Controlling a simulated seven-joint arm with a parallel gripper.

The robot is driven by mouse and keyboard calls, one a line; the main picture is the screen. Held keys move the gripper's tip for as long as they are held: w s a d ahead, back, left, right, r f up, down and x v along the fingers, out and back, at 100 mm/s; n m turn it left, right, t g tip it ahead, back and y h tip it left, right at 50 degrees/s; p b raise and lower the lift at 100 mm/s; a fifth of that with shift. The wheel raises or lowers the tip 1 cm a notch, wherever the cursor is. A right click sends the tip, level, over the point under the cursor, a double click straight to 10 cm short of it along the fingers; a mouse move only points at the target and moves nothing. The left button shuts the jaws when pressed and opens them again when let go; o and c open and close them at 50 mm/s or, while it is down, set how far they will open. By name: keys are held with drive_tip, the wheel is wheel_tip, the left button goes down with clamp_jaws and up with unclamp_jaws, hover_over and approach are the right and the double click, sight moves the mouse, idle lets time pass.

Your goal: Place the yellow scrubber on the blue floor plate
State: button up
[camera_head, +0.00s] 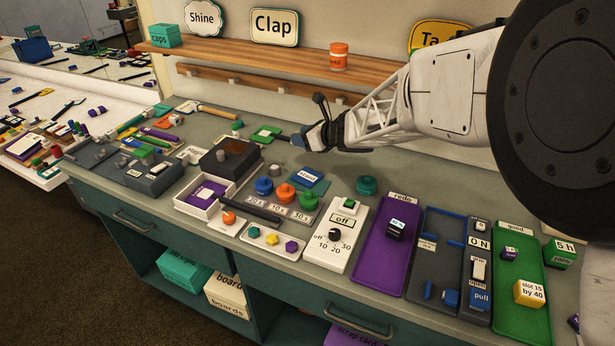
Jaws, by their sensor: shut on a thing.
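My gripper (316,136) is above the back part of the counter, reaching in from the right. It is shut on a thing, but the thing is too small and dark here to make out. A tool with a yellow handle (218,112) lies at the back left, apart from my gripper; I cannot tell whether it is the yellow scrubber. A small blue plate with a white label (310,178) sits below my gripper, behind the coloured knobs; I cannot tell for sure whether it is the blue floor plate.
A green-framed square (265,133) lies left of my gripper. Orange knob (284,193), white dial box (336,235), purple tray (378,262) and green tray (520,315) crowd the front. A shelf (270,58) with an orange jar (338,56) runs behind.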

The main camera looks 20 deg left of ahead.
drive_tip(key=shift+d+f+n+g, duration=0.25)
drive_tip(key=shift+d+n+g, duration=0.25)
drive_tip(key=shift+d+g, duration=0.1)
drive_tip(key=shift+d+f+n+g, duration=0.2)
drive_tip(key=shift+d+n+g, duration=0.3)
drive_tip(key=shift+g, duration=0.1)
drive_tip(key=shift+f, duration=0.15)
hover_over(310, 177)
drive_tip(key=shift+f, duration=3)
drive_tip(key=shift+f, duration=1.85)
drive_tip(key=shift+f, duration=0.1)
drive_tip(key=o, duration=0.9)
